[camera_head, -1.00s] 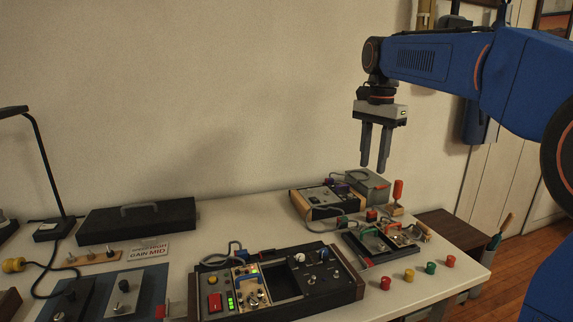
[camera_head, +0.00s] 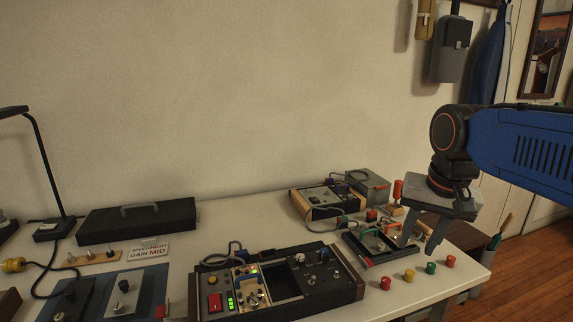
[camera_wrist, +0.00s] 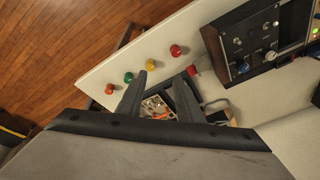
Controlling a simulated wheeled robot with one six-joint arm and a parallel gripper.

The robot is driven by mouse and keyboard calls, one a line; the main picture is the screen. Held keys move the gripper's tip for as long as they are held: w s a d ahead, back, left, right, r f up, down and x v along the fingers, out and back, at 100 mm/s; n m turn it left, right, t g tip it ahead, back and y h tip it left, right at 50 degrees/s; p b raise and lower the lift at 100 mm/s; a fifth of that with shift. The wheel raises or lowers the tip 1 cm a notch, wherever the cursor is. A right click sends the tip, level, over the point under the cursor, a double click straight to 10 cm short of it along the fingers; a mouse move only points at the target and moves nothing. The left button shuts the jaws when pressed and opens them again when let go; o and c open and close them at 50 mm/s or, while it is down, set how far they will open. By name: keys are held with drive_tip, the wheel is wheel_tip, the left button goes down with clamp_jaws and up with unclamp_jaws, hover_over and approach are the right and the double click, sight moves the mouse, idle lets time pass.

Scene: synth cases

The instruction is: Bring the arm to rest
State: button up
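My gripper (camera_head: 422,236) hangs at the end of my blue arm, over the right end of the white table (camera_head: 225,213). Its two grey fingers point down and are spread apart. In the head view it overlaps the right side of a dark tray (camera_head: 372,262) with small parts. In the wrist view the two fingers (camera_wrist: 160,98) show a gap between them, with the tray's contents seen below and nothing held.
Several coloured caps, including a red one (camera_head: 385,283) and a green one (camera_head: 430,268), stand near the table's right edge. A dark console (camera_head: 345,287) is at the front middle. A grey box (camera_head: 368,184) stands at the back. Wooden floor lies right.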

drive_tip(key=s+d+f+n+t, duration=0.1)
drive_tip(key=s+f+n, duration=0.3)
drive_tip(key=s+f, duration=0.8)
drive_tip(key=shift+d+f+t, duration=0.3)
drive_tip(key=shift+f+t, duration=0.1)
drive_tip(key=shift+f, duration=0.1)
